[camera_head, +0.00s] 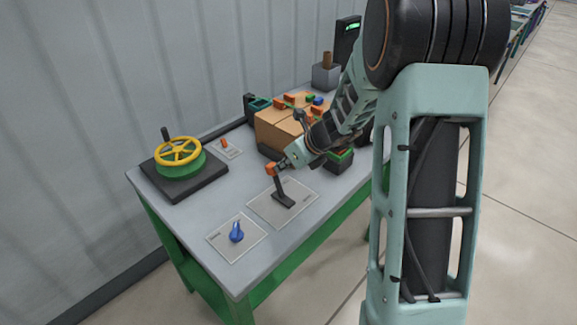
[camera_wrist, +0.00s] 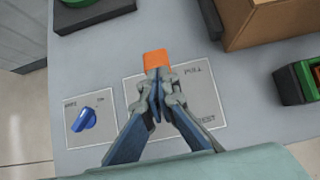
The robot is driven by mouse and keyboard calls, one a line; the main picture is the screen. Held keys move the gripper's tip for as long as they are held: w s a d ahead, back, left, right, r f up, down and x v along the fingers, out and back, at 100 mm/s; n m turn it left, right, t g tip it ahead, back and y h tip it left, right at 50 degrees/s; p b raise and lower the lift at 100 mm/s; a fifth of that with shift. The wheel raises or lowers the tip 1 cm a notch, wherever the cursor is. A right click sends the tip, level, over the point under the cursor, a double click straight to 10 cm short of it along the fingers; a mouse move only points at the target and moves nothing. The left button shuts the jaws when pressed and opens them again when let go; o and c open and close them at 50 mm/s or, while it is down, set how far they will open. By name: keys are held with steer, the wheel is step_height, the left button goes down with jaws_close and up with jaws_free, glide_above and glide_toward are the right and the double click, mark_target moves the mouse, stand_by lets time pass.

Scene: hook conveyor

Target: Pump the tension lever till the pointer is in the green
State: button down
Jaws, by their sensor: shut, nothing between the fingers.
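The tension lever (camera_head: 279,188) is a dark bar with an orange end (camera_head: 271,169), standing up from a light plate (camera_head: 258,208) on the workbench. My gripper (camera_head: 283,163) is shut and empty, close against the orange end from the right. In the wrist view the orange end (camera_wrist: 155,58) lies just beyond my shut fingertips (camera_wrist: 156,74); I cannot tell whether they touch. The plate in that view (camera_wrist: 205,90) reads "PULL" at the top and a partly hidden word, perhaps "REST", lower down. My fingers hide the lever's bar there. I cannot make out a pointer or green zone.
A blue knob (camera_head: 236,232) on its own plate is at the bench's front left. A yellow handwheel (camera_head: 178,151) stands behind it. A cardboard box (camera_head: 274,132) with small coloured parts is behind my gripper. A green and black bin (camera_head: 341,157) is to the right.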

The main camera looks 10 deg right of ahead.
steer(key=shift+w+a+f, duration=0.1)
steer(key=shift+w+a, duration=0.7)
steer(key=shift+w, duration=0.15)
steer(key=shift+p, duration=0.3)
